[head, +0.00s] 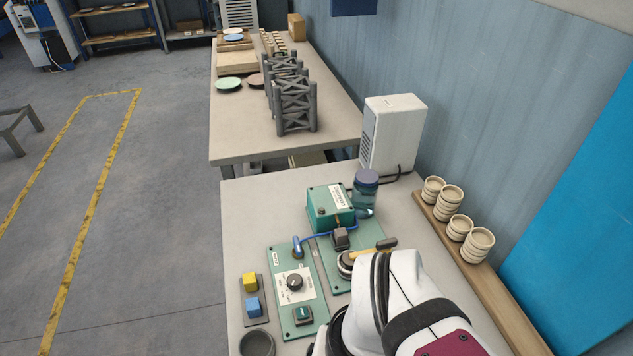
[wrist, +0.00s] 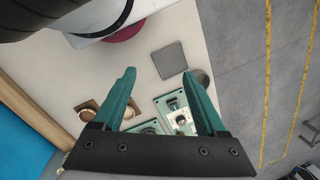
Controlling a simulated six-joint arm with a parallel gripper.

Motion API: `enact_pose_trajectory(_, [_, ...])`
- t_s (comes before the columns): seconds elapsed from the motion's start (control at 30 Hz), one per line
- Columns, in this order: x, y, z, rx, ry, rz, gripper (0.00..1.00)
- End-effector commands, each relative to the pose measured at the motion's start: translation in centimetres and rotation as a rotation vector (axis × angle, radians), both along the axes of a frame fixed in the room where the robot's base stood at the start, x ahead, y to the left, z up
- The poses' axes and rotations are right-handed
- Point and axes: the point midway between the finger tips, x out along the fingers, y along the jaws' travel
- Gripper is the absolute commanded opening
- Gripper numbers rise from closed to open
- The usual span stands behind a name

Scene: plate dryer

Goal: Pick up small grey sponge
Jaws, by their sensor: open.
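My gripper (wrist: 158,75) is open and empty in the wrist view, with its two green fingers apart above the table. A flat dark grey square (wrist: 170,60) lies on the pale tabletop just beyond the fingertips, a little right of the middle between them. It may be the small grey sponge; its thickness is hard to tell from above. It does not show in the head view. My gripper's fingers are not visible in the head view, where my white arm fills the lower right.
A dark grey cup (head: 257,343) stands at the table's front left. A jar (head: 365,193) and white box (head: 393,135) stand behind; stacked cups (head: 449,200) line the right-hand shelf.

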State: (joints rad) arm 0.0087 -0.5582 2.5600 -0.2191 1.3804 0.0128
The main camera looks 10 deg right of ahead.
Motion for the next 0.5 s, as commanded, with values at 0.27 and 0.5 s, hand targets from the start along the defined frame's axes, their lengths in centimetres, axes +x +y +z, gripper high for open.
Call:
enact_pose_trajectory(0.27, [0.0,0.0,0.0,0.000,0.000,0.000,0.72])
enact_pose_trajectory(0.5, [5.1,-2.9,-2.3,-0.090,-0.107,0.020,0.72])
